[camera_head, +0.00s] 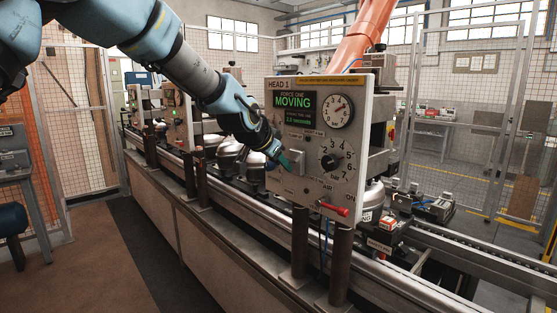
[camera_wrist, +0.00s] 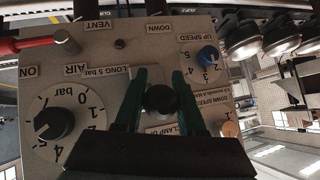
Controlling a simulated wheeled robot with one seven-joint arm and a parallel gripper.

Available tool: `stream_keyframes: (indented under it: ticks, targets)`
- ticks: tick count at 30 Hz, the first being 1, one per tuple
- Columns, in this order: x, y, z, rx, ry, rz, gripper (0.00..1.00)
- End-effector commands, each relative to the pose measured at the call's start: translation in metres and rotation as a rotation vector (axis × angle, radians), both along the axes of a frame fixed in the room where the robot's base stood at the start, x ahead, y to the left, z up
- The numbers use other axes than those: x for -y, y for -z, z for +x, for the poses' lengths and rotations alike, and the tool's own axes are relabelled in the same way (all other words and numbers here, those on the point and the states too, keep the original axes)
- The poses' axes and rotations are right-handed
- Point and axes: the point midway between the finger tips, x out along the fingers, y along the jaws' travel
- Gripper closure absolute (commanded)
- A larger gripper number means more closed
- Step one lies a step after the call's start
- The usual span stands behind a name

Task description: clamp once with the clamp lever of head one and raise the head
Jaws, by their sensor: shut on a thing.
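The head one panel (camera_head: 322,88) is a pale board marked HEAD 1. Its green display (camera_head: 293,106) reads MOVING, with smaller lines too fine to read surely. My gripper (camera_head: 288,164) reaches the panel's left side from the upper left. In the wrist view the green fingers of my gripper (camera_wrist: 160,80) stand on both sides of a black round knob (camera_wrist: 161,101), which I take as the clamp lever's end. A label partly reading CLAMP shows beside it. The lever's shaft is hidden behind the knob and fingers.
A black dial knob (camera_wrist: 54,123), a blue UP SPEED knob (camera_wrist: 207,56) and a brass DOWN SPEED knob (camera_wrist: 229,129) sit close around the fingers. A red AIR handle (camera_head: 335,209) sticks out low on the panel. Silver compressors (camera_head: 230,148) stand along the conveyor (camera_head: 240,206).

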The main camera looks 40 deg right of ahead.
Motion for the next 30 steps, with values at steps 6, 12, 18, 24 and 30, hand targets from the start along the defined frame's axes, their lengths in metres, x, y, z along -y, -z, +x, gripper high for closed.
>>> stream_keyframes:
  ticks: [6, 12, 18, 24, 30]
  targets:
    - [0.0015, -0.0053, -0.0005, 0.006, 0.002, 0.076, 1.0]
    - [0.0016, -0.0054, 0.0005, 0.008, 0.001, 0.101, 1.0]
    - [0.0015, -0.005, 0.0008, 0.008, 0.001, 0.103, 1.0]
    - [0.0015, -0.0048, 0.0008, 0.008, 0.001, 0.102, 0.56]
    - [0.0015, -0.0045, 0.0005, 0.008, 0.001, 0.103, 0.49]
